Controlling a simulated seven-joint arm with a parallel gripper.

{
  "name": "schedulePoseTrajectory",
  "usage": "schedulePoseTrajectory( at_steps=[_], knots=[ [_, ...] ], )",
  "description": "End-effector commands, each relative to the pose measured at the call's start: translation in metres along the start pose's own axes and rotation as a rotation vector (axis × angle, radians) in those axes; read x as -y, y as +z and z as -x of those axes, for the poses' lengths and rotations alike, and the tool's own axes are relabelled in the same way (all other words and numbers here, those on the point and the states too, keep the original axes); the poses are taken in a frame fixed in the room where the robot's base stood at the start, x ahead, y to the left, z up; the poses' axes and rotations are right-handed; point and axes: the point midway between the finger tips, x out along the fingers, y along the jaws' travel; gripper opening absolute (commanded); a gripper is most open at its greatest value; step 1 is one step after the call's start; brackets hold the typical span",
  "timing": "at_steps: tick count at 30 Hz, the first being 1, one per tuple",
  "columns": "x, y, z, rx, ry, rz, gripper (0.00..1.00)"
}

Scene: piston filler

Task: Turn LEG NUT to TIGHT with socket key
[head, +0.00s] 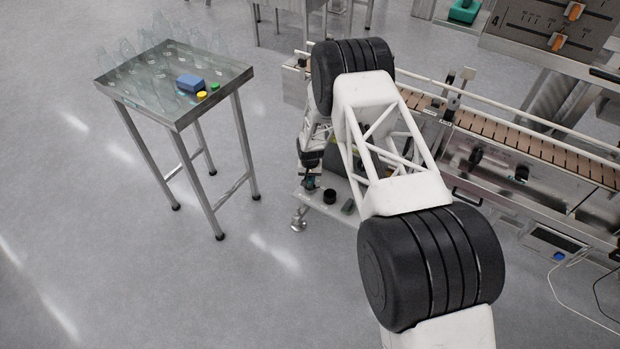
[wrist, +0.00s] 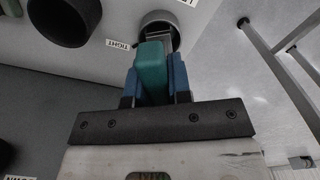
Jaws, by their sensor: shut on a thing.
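My gripper (wrist: 154,82) has its blue fingers shut on the teal grip of the socket key (wrist: 151,62). The key's grey shaft reaches into a round grey collar at the top of the wrist view, which looks like the leg nut (wrist: 152,18). The fit inside the collar is hidden. A white label reading TIGHT (wrist: 117,44) sits just left of the collar. In the head view my gripper (head: 309,183) is low beside the machine's near left corner, partly behind my arm; the key and nut are too small to make out there.
A wide black cylinder (wrist: 63,20) stands left of the collar in the wrist view. A steel table (head: 175,118) with bottles stands left in the head view. The conveyor (head: 500,135) runs behind my arm. Open floor lies between table and machine.

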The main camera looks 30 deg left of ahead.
Motion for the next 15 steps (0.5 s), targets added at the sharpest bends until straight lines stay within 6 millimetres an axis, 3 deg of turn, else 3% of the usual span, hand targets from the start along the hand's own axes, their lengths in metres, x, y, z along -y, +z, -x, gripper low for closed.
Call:
schedulePoseTrajectory(
  at_steps=[15],
  knots=[
    [0.0001,-0.0002,0.0003,-0.001,0.0,-0.317,0.0]
  ],
)
